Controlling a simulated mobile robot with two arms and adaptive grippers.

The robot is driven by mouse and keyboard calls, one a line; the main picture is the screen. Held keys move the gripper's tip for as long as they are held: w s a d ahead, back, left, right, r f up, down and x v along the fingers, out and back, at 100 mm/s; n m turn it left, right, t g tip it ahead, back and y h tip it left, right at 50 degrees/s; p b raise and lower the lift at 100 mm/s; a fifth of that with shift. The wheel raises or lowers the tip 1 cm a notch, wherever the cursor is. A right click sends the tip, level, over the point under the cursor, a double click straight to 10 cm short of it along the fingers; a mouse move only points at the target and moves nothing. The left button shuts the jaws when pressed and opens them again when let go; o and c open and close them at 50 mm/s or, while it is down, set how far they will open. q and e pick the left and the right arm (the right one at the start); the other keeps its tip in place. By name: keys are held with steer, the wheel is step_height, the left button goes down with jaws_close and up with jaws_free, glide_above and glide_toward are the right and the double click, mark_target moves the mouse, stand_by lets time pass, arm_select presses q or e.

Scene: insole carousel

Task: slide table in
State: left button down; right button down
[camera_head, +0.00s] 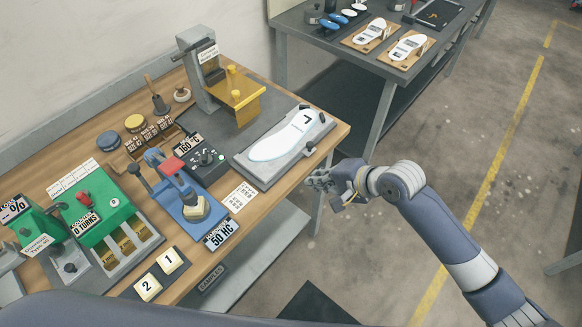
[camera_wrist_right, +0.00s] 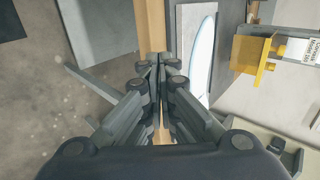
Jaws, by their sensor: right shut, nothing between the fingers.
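The slide table (camera_head: 287,166) is a grey plate near the right end of the wooden bench. It carries a white insole (camera_head: 285,138) marked 7, with a dark round knob (camera_head: 310,147) at the plate's front edge. A grey post with a yellow bracket (camera_head: 238,92) stands behind it. My right gripper (camera_head: 314,181) is shut and empty, just off the bench's front edge near the plate, apparently apart from it. In the right wrist view its closed fingers (camera_wrist_right: 160,62) point at the wooden bench edge (camera_wrist_right: 151,25), with the insole (camera_wrist_right: 201,60) to the right. My left gripper is not in view.
A black controller box (camera_head: 205,158) and a blue hardness tester (camera_head: 185,200) stand left of the plate. A green machine (camera_head: 100,215) is further left. A second bench (camera_head: 340,50) stands at the back. The floor right of the bench is clear.

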mark_target(282, 170)
steer(key=x, duration=0.3)
steer(key=r+p+x, duration=0.1)
steer(key=x, duration=0.1)
steer(key=w+a+x, duration=0.1)
steer(key=x, duration=0.2)
steer(key=shift+a+p, duration=0.25)
steer(key=shift+p, duration=0.05)
steer(key=shift+w+a, duration=0.4)
steer(key=shift+a, duration=0.15)
steer(key=shift+a, duration=0.1)
